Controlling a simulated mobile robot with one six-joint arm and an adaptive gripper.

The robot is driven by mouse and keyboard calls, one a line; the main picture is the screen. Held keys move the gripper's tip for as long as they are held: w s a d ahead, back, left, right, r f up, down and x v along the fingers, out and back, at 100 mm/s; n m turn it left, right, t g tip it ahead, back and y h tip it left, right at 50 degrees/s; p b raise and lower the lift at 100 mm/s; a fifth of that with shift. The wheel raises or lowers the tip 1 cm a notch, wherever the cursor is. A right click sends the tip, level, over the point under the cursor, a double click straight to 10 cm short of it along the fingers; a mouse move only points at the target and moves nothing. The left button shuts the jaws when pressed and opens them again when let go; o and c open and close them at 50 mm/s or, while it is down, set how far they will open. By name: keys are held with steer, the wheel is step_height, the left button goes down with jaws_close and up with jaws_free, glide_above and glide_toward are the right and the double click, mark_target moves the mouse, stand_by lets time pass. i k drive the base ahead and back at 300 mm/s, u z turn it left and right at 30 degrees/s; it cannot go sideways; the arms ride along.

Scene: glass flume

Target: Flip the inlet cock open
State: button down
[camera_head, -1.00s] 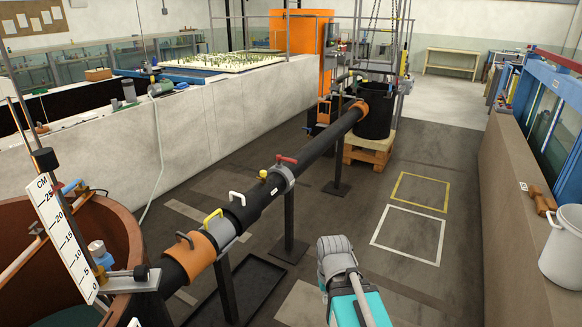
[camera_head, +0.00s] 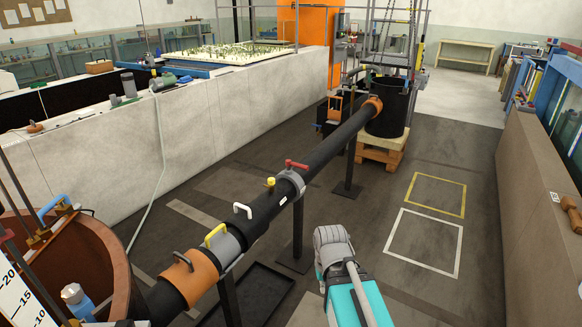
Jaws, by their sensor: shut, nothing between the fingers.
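A black pipe (camera_head: 335,144) runs from the lower left to the upper right on thin posts. A red lever (camera_head: 297,165) sits on a grey collar of the pipe and lies crosswise to it. A small yellow knob (camera_head: 271,182) stands on the pipe beside it. A blue handle (camera_head: 52,207) shows at the rim of the brown tank at left. I cannot tell which of these is the inlet cock. My grey and teal arm shows at the bottom centre, right of the pipe and apart from it. My gripper's fingers are not in view.
White (camera_head: 242,209) and yellow (camera_head: 216,236) grab handles stick up from the pipe. A black tray (camera_head: 250,296) lies on the floor below it. A black barrel (camera_head: 387,108) stands on a pallet at the pipe's far end. The floor right of the pipe is clear.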

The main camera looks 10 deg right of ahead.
mark_target(289, 162)
steer(key=i, duration=1.05)
steer(key=z, duration=0.1)
